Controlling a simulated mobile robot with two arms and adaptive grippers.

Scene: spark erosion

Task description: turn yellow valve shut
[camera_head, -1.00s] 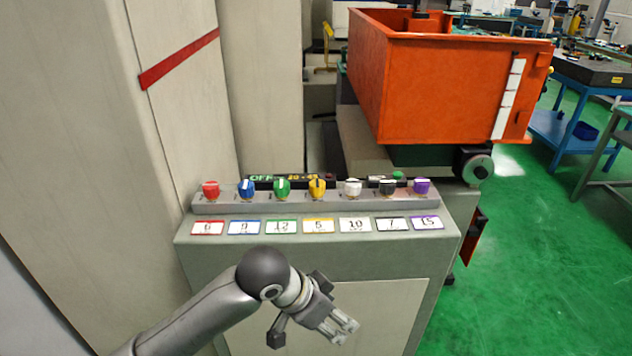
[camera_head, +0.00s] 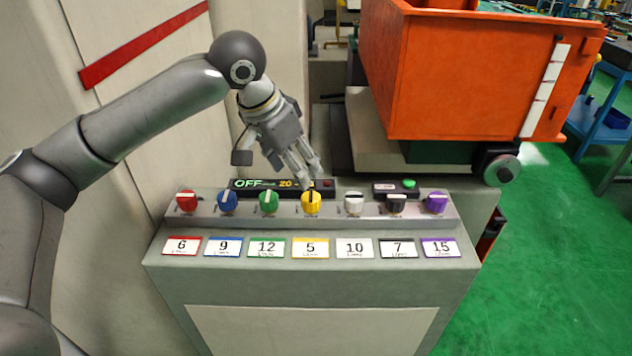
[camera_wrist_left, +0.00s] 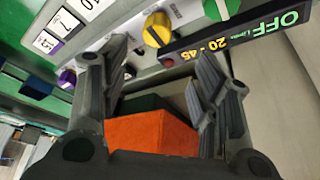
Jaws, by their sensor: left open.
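The yellow valve (camera_head: 311,203) is a round knob with a dark mark on top, in the middle of a row of coloured knobs on the grey console. The mark points roughly away from the console front. My left gripper (camera_head: 307,182) is just above and behind the yellow valve, fingers pointing down toward it. In the left wrist view the yellow valve (camera_wrist_left: 158,29) lies beyond the fingertips, and my left gripper (camera_wrist_left: 165,75) is open with nothing between its fingers. I cannot tell from the head view whether a fingertip touches the knob. My right gripper is not in view.
Red (camera_head: 187,201), blue (camera_head: 228,202), green (camera_head: 269,202), white (camera_head: 354,203), black (camera_head: 397,204) and purple (camera_head: 436,202) knobs flank it closely. A display (camera_head: 250,184) reading OFF is behind. An orange tank (camera_head: 480,80) stands at the back right.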

